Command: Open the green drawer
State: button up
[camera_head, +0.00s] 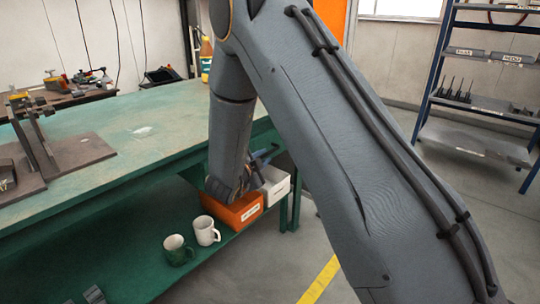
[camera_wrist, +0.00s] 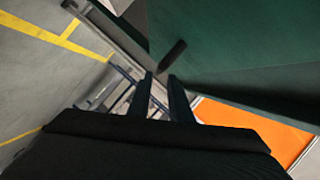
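A dark green panel (camera_wrist: 240,45) fills the upper right of the wrist view, with a short dark bar handle (camera_wrist: 173,56) at its left part. It looks like the drawer; I cannot see any open gap. My gripper (camera_wrist: 160,76) shows two dark fingers, apart, with nothing between them. The fingertips lie just below the handle in the picture; I cannot tell whether they touch it. In the head view my arm reaches down past the front edge of the green workbench (camera_head: 150,120). The drawer front is not visible there.
An orange box (camera_head: 238,210) and a white box (camera_head: 277,186) stand on the lower shelf near my wrist. A white mug (camera_head: 206,231) and a green mug (camera_head: 178,250) stand nearby. The floor right is mostly open.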

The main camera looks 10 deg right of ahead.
aim_at(268, 153)
jog(key=b+x, duration=0.1)
jog(key=x, duration=0.6)
jog(key=shift+w+f, duration=0.1)
jog(key=shift+w, duration=0.05)
grip_shut()
